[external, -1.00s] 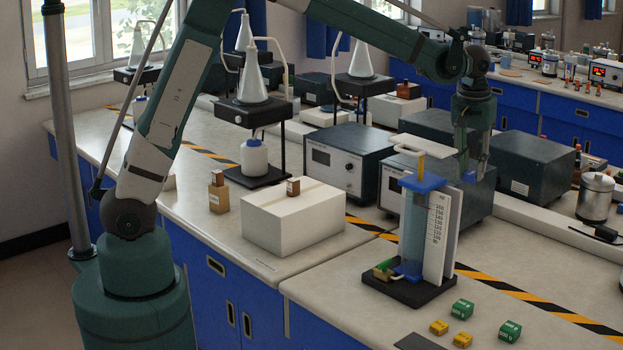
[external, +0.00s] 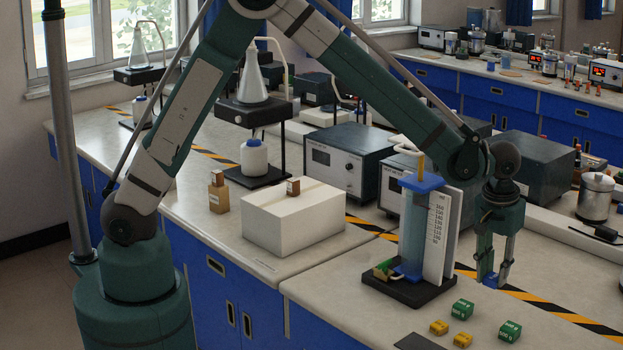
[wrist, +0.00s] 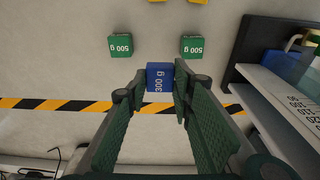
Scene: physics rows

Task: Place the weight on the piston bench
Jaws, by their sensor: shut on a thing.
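My gripper (external: 494,278) is low over the bench, to the right of the piston stand. In the wrist view its fingers (wrist: 158,84) are shut on a blue weight marked 300 g (wrist: 160,75). In the external view only a bit of the blue weight (external: 490,281) shows between the fingertips; I cannot tell whether it touches the bench. The piston bench has a black base (external: 408,291), a numbered scale (external: 437,240) and a blue top plate (external: 421,183) with a yellow rod above it. It also shows at the right of the wrist view (wrist: 280,90).
Two green 500 g weights (external: 463,308) (external: 510,331) and two yellow weights (external: 438,327) (external: 462,340) lie in front of the stand. A striped tape (external: 545,308) crosses the bench. Dark instrument boxes (external: 535,168) stand behind. A white box (external: 290,222) is at left.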

